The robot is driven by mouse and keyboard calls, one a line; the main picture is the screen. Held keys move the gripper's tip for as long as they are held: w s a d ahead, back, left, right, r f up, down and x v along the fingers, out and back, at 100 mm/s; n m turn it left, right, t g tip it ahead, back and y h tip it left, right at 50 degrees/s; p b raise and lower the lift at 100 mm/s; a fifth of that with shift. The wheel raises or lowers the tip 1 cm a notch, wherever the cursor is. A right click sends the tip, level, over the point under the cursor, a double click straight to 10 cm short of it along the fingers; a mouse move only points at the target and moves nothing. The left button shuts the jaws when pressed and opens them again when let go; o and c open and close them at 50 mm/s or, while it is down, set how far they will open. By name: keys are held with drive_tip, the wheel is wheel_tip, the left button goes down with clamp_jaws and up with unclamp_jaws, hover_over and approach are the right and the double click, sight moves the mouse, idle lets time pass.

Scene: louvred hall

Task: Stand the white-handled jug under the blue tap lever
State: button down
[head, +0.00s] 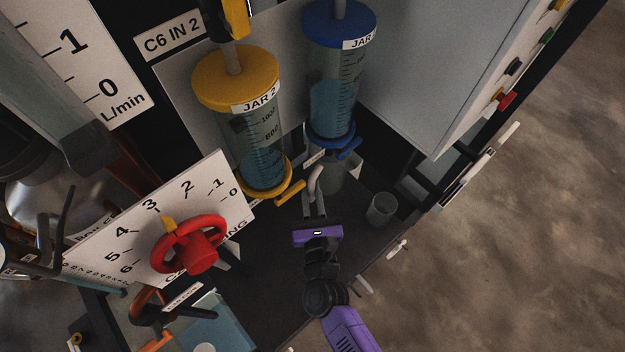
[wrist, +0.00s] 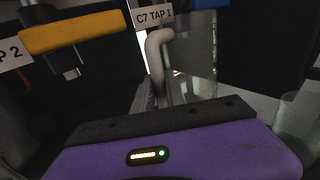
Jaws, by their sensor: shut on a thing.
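The jug (head: 336,178) is clear and stands or hangs below the blue jar in the head view. Its pale handle (head: 316,181) faces my gripper and also shows in the wrist view (wrist: 157,58). My gripper (head: 313,208) is shut on the handle. In the wrist view the fingers (wrist: 168,95) reach the handle's lower part. The blue tap lever (head: 349,148) is just above the jug in the head view; a piece of it shows at the top of the wrist view (wrist: 207,3). I cannot tell whether the jug's base touches the dark surface.
A yellow tap lever (head: 290,193) under the yellow jar (head: 257,145) is close on the left. A clear cup (head: 380,209) stands right of the jug. A red hand wheel (head: 188,244) with a dial plate is at left. The dark bench edge runs along the right.

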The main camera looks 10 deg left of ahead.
sight(311, 201)
drive_tip(key=shift+w+f+b, duration=0.1)
drive_tip(key=shift+f+b, duration=2.45)
drive_tip(key=shift+f, duration=0.6)
drive_tip(key=shift+f+b, duration=0.45)
drive_tip(key=shift+b, duration=0.1)
drive_tip(key=c, duration=1.3)
unclamp_jaws()
drive_tip(key=v, duration=0.7)
drive_tip(key=shift+s+d, duration=0.1)
drive_tip(key=shift+s, duration=0.3)
